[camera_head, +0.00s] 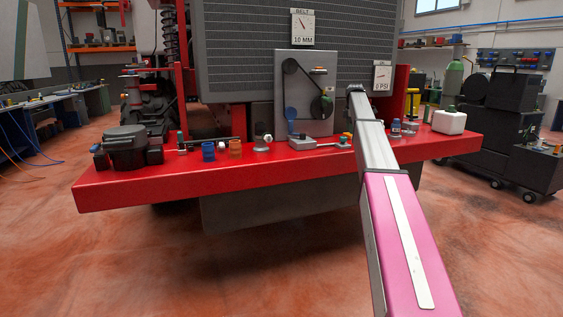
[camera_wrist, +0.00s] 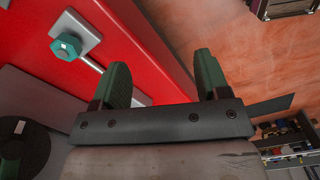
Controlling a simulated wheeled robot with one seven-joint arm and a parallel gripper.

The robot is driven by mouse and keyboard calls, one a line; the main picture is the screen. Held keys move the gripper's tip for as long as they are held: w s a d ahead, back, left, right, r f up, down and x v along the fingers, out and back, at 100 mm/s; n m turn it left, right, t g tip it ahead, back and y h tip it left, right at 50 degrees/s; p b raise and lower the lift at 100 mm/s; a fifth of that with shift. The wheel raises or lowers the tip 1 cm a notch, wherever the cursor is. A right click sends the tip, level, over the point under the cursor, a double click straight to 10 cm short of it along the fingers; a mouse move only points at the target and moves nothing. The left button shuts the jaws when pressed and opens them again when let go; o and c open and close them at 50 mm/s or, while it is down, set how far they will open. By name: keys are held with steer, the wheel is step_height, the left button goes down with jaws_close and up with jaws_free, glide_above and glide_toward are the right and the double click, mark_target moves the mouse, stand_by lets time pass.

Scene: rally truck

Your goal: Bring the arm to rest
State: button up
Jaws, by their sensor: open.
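My gripper (camera_wrist: 163,80) shows in the wrist view with its two dark green fingers spread apart and nothing between them. It is over the edge of the red shelf (camera_wrist: 140,30), with the orange-brown floor beyond. In the head view my pink and grey arm reaches forward over the red shelf (camera_head: 290,176) toward the truck's front. My gripper's fingers are hidden behind the arm there.
A black cart (camera_head: 490,125) stands at right. The floor in front is clear.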

steer(key=s+a+f+m, duration=0.4)
steer(key=s+f, duration=0.6)
steer(key=f, duration=0.4)
steer(key=s+a+f+m, duration=0.4)
steer(key=s+f, duration=0.6)
steer(key=f, duration=0.3)
steer(key=s+a+f+m, duration=0.2)
steer(key=s+f, duration=0.3)
steer(key=s, duration=0.4)
steer(key=s+a+f+m, duration=0.2)
steer(key=s+f+m, duration=0.2)
steer(key=s, duration=0.6)
steer(key=s+a+f+m, duration=0.2)
steer(key=s+f+m, duration=0.1)
steer(key=s+f, duration=0.4)
steer(key=s, duration=0.3)
steer(key=shift+s+a+f, duration=0.25)
steer(key=shift+a+f, duration=0.15)
